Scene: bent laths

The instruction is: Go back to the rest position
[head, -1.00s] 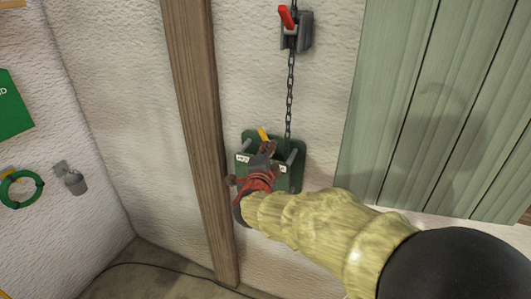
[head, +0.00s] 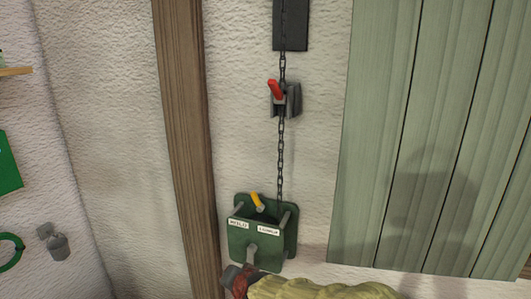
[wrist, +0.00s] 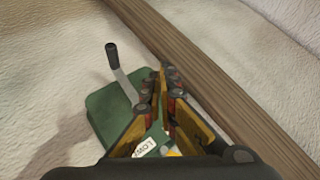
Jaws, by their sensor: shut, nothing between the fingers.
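My gripper shows in the wrist view (wrist: 164,82) with its fingertips together and nothing between them. In the head view only part of my arm and wrist shows at the bottom edge, below the green box. The green wall box (head: 240,240) has two white labels on its front and a yellow lever (head: 257,202) at its top. In the wrist view the green box (wrist: 105,108) lies behind and left of my fingers, partly hidden by them. A grey crank arm with a black handle (wrist: 112,56) sticks out there.
A chain (head: 281,150) runs up from the box past a grey bracket with a red lever (head: 275,90). A wooden post (head: 185,140) stands left of the box. Green boards (head: 400,150) cover the wall at right. A grey fixture (head: 55,243) hangs on the left wall.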

